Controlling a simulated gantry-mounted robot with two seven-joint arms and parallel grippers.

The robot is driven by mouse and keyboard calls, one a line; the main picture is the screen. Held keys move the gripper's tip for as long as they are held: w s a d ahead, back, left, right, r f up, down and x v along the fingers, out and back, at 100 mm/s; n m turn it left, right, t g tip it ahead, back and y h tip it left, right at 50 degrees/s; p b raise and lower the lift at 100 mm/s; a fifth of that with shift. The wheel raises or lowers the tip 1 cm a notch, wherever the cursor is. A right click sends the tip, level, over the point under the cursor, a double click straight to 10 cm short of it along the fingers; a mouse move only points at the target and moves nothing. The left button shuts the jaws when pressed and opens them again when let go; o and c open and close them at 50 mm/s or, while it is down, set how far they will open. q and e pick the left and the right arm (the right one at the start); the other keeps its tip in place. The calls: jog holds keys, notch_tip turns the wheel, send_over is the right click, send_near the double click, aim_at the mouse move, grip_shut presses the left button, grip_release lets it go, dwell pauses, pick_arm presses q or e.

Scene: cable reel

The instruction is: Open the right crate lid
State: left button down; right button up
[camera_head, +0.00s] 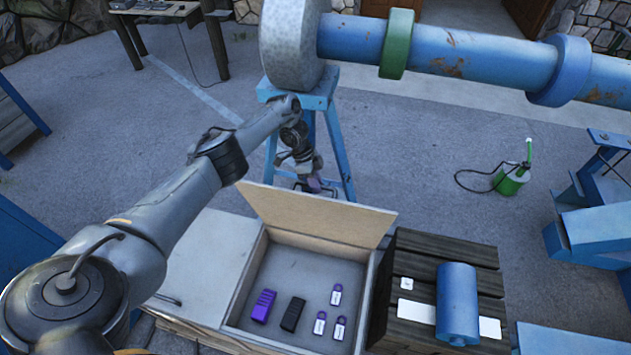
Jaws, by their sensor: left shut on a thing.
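The right crate lid (315,217) stands raised at the back of the crate (233,322), its pale inner face toward me. The right compartment is uncovered. My left arm reaches in from the left. My left gripper (311,184) is at the lid's upper edge, on its far side, and is shut on the lid. Its fingertips and the exact hold, perhaps on a handle, are mostly hidden by the lid. The left crate lid (207,262) lies flat and closed, with a metal handle (168,299) at its front. My right gripper is not in view.
The open compartment holds a purple case (263,305), a black case (293,314) and three purple-and-white padlocks (320,323). A dark wooden crate (440,250) with a blue cylinder (457,300) stands at right. A blue trestle (343,160) and large pipe (470,55) are behind.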

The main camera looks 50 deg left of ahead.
pick_arm(q)
jog(key=shift+s+f, duration=0.2)
jog(key=shift+f, duration=0.25)
jog(key=c, duration=1.4)
grip_release()
jog(key=shift+c, duration=0.2)
jog(key=o, duration=0.3)
jog(key=shift+d, duration=0.25)
jog(key=shift+o, duration=0.2)
jog(key=shift+a+r, duration=0.1)
jog(key=shift+r, duration=0.05)
jog(key=shift+a+r+p, duration=0.2)
jog(key=shift+r+p, duration=0.15)
jog(key=shift+r, duration=0.2)
jog(key=v, duration=0.9)
jog(key=shift+a+r, duration=0.15)
jog(key=shift+r, duration=0.1)
jog(key=shift+s, duration=0.1)
